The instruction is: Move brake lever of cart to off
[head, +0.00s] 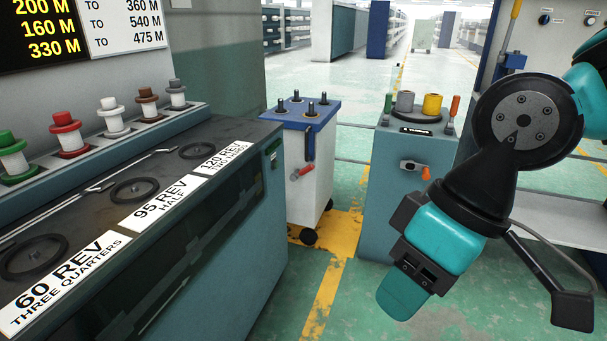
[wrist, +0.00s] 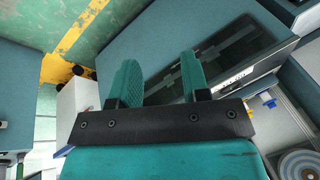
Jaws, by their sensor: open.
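The cart (head: 318,190) is a white box with a blue top (head: 300,113) carrying several black pegs, and it stands on black wheels. A red-handled lever (head: 302,172) sits on its front face and tilts up to the right; this looks like the brake lever. A dark handle (head: 311,142) hangs above it. My gripper (head: 402,305) is to the right of the cart and nearer to me, apart from it. In the wrist view my gripper (wrist: 160,78) has its two teal fingers apart with nothing between them. The cart (wrist: 75,103) shows left of the fingers, partly hidden.
A long machine bench (head: 240,210) with spools and labels fills the left. A teal cabinet (head: 390,210) with grey and yellow spools stands right of the cart. The floor with a yellow stripe (head: 327,290) is free in front of the cart.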

